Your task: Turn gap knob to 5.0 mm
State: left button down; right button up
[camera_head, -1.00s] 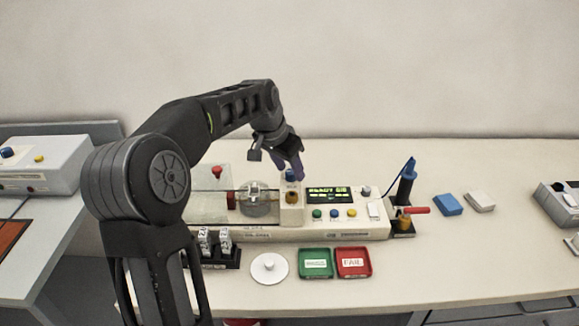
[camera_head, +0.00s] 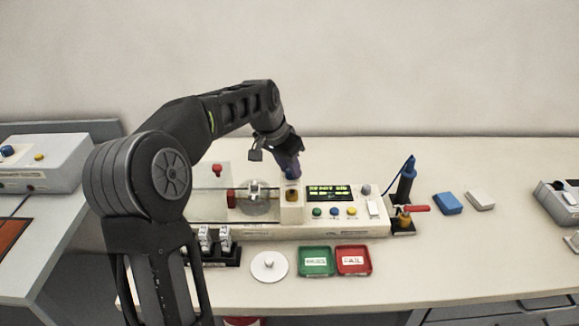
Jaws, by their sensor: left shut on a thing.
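My left gripper (camera_head: 290,172) points down over the raised block (camera_head: 292,210) on the tester, left of the lit display. The green text on the display (camera_head: 329,192) is too small to read surely. The tester (camera_head: 330,232) is a long white unit with several coloured buttons under the display. My right gripper is not in view.
A green tray (camera_head: 316,275) and a red tray (camera_head: 353,273) lie in front, beside a white round disc (camera_head: 269,279). A black rack (camera_head: 214,262) stands at front left. A black post (camera_head: 407,185) stands at the right, with blue and white blocks (camera_head: 447,204) beyond it.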

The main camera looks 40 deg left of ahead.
pick_arm(q)
jog(key=shift+d+n, duration=0.1)
jog(key=shift+n, duration=0.4)
jog(key=n+y+b, duration=0.1)
jog(key=n, duration=0.2)
jog(key=shift+w+d+n+y+b, duration=0.1)
jog(key=shift+n+y+b, duration=0.2)
jog(key=shift+y+b, duration=0.1)
jog(key=n, duration=0.2)
jog(key=n+g+y+b, duration=0.1)
jog(key=n, duration=0.1)
jog(key=shift+d+y, duration=0.1)
jog(key=shift+y, duration=0.2)
jog(key=n+g+y, duration=0.1)
jog(key=n, duration=0.3)
jog(key=shift+w, duration=0.1)
jog(key=shift+n+g, duration=0.8)
jog(key=shift+n, duration=1)
jog(key=c, duration=1.1)
grip_release()
jog(key=shift+c, duration=0.2)
